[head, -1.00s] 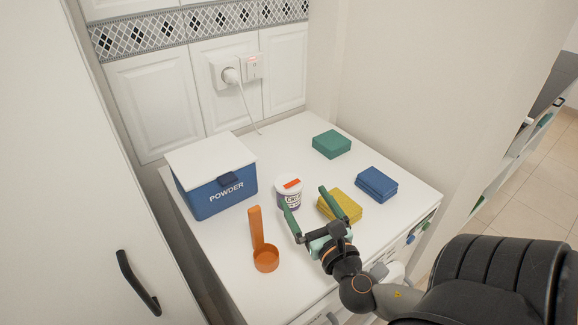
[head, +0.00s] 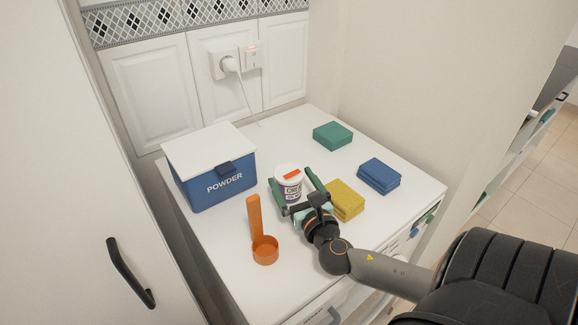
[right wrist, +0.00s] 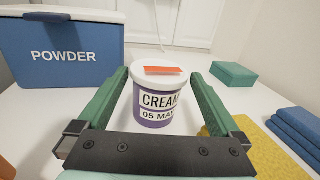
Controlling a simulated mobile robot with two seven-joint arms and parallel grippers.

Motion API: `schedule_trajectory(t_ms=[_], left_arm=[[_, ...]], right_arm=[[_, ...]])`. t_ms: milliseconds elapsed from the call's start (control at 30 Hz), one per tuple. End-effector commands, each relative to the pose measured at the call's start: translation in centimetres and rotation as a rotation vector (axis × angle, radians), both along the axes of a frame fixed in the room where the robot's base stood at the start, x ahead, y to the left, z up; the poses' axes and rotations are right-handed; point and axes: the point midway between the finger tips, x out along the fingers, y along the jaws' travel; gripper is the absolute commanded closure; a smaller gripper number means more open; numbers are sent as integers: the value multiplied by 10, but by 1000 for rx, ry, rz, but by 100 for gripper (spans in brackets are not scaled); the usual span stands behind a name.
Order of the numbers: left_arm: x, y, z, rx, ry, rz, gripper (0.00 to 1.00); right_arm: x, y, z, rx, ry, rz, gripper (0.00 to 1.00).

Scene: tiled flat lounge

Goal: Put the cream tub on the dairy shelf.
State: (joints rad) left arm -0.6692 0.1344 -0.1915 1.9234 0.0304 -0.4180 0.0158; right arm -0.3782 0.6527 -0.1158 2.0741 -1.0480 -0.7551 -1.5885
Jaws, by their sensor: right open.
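The cream tub (head: 289,183) stands upright on the white worktop. It is white and purple with a white lid and an orange patch on top. In the right wrist view the tub (right wrist: 157,98) reads "CREAM" and "05 MAY". My right gripper (head: 291,184) is open, with its green fingers on either side of the tub. In the right wrist view a gap shows between each finger and the tub. The dairy shelf cannot be made out in these frames. My left gripper is not in view.
A blue POWDER box (head: 215,181) with a white lid stands left of the tub. An orange scoop (head: 265,250) is in front. Yellow cloths (head: 347,201), blue cloths (head: 379,176) and a green block (head: 333,135) lie to the right. A plugged-in cord hangs at the back wall.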

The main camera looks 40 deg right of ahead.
Motion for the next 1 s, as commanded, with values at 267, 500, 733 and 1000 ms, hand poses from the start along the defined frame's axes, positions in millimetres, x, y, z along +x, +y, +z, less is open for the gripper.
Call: schedule_trajectory(t_ms=[267,500,733,1000], left_arm=[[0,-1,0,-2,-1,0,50],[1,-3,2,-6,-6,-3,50],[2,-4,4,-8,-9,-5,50],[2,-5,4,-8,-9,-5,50]], right_arm=[[34,-12,-2,-2,-3,0,0],[46,-17,-4,-1,0,0,0],[46,-17,-4,-1,0,0,7],[46,-17,-4,0,0,1,37]])
